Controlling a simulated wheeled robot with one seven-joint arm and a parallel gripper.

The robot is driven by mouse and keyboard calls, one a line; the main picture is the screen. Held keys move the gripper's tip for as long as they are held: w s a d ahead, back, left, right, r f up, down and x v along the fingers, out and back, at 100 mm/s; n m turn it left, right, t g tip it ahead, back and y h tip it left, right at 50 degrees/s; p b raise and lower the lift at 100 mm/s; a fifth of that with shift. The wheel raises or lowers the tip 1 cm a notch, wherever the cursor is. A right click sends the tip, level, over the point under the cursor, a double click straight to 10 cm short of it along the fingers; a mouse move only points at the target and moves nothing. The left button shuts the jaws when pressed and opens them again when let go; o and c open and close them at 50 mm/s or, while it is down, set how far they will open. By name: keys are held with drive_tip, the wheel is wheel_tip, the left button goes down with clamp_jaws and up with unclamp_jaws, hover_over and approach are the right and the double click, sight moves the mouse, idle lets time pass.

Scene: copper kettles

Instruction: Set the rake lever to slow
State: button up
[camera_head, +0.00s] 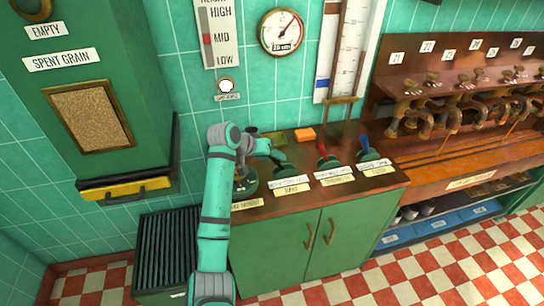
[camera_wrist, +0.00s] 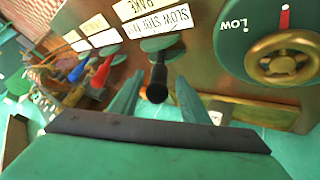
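The rake lever is a black-handled lever (camera_wrist: 158,78) on a round green base in the wrist view. Its knob points towards the camera. Behind it is an upside-down label (camera_wrist: 160,20) starting with "SLOW", with a "RAKE" label beyond. I cannot tell which setting the lever is at. My gripper (camera_wrist: 157,100) is open, with one teal finger on each side of the lever; no grip is visible. In the head view my gripper (camera_head: 272,150) is over the left part of the counter, close to the rake lever, whose handle is partly hidden there.
A brass handwheel (camera_wrist: 282,60) with a "LOW" dial is close on the right in the wrist view. An orange block (camera_head: 305,134) lies behind the levers.

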drive_tip(key=shift+r, duration=0.1)
drive_tip(key=v, duration=1)
drive_tip(key=shift+s+a+r, duration=0.2)
idle(0.4)
